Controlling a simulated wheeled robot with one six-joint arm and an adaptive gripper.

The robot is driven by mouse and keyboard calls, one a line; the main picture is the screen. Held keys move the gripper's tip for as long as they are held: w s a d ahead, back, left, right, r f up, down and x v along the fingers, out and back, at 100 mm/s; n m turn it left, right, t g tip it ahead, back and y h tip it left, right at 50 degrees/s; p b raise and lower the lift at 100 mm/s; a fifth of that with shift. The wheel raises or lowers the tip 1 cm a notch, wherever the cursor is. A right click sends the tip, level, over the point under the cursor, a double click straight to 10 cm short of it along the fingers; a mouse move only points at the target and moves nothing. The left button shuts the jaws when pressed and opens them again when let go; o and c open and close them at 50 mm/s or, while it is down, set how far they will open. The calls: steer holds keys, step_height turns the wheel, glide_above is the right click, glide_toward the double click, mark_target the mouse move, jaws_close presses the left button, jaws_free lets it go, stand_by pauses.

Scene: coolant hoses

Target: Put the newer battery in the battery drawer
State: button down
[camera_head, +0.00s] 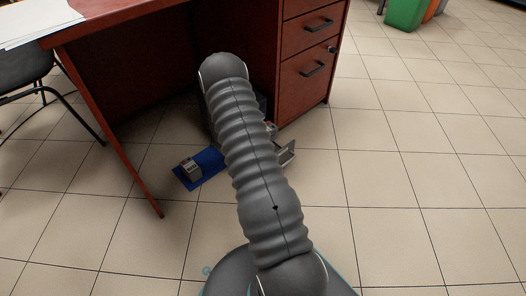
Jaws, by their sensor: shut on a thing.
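A small grey block with a printed label, which looks like a battery (190,168), sits on a blue mat (213,160) on the floor under the desk. To the right of my arm, a light grey metal part (288,153) juts out low down and looks like the end of an open drawer. Just above it a small pale and reddish thing (270,131) shows beside the arm; I cannot tell whether it is a battery. My arm's links cover the middle of the scene, and my gripper is hidden behind them. Which battery is newer cannot be read.
A reddish-brown desk (150,60) stands over this spot, with a drawer cabinet (309,75) on its right and a slanting leg on its left. A dark chair (25,75) is at the left. Green and orange bins (405,14) stand far back. The tiled floor at right is clear.

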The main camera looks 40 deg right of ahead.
steer(key=shift+d+f+b, duration=0.15)
steer(key=shift+f+b, duration=0.8)
steer(key=shift+f, duration=4)
steer(key=shift+f, duration=0.1)
steer(key=shift+c, duration=1.4)
jaws_free()
steer(key=shift+f, duration=0.1)
